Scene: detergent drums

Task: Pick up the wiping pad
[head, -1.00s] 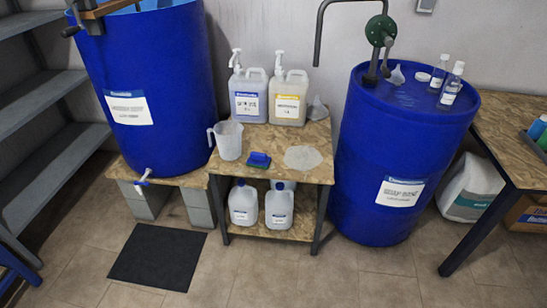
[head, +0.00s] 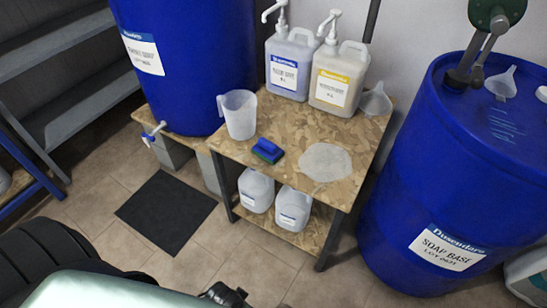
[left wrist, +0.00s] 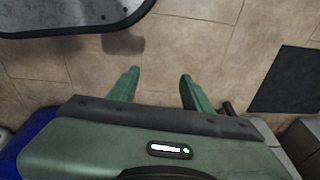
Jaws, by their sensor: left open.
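The wiping pad (head: 267,151), a small blue block with a green edge, lies on the speckled wooden top of the small table (head: 232,150). It sits between the clear measuring jug and a pale round patch. My left gripper (left wrist: 160,88) shows in the left wrist view with two green fingers apart and nothing between them, above the tiled floor. The pad is not in that view. Part of my own arm fills the lower left of the head view. My right gripper is in neither view.
A clear jug (head: 238,114) stands left of the pad. Two pump jugs (head: 288,62) and a funnel (head: 375,100) stand behind. Blue drums flank the table; the right one (head: 440,180) is close. Two jugs (head: 293,208) sit on the lower shelf. A dark mat (head: 167,212) lies on the floor.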

